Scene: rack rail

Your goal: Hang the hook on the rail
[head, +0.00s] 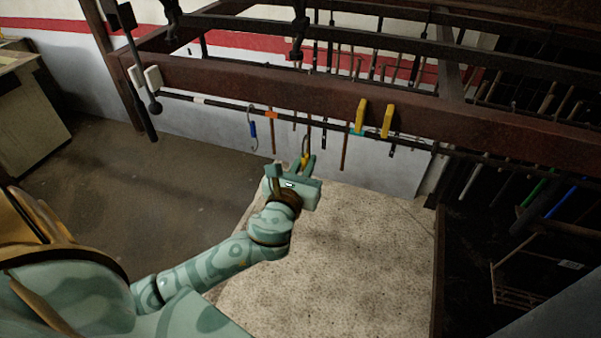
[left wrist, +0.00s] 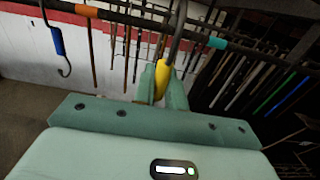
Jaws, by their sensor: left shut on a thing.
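The rail (head: 320,124) is a thin dark bar below a rusty beam, with an orange band and a teal band on it. It also crosses the top of the left wrist view (left wrist: 135,19). My left gripper (head: 303,166) is shut on the yellow grip of the hook (head: 305,158), just below the rail between the bands. In the left wrist view the hook's yellow grip (left wrist: 161,76) sits between my fingers, and its grey metal part rises across the rail. Its top is cut off there, so I cannot tell whether it touches the rail. My right gripper is out of view.
A blue-handled hook (head: 252,130) hangs from the rail at the left. Several thin rods hang nearby. Yellow blocks (head: 388,121) sit on the rusty beam (head: 230,87). A pale speckled tabletop (head: 340,250) below is clear.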

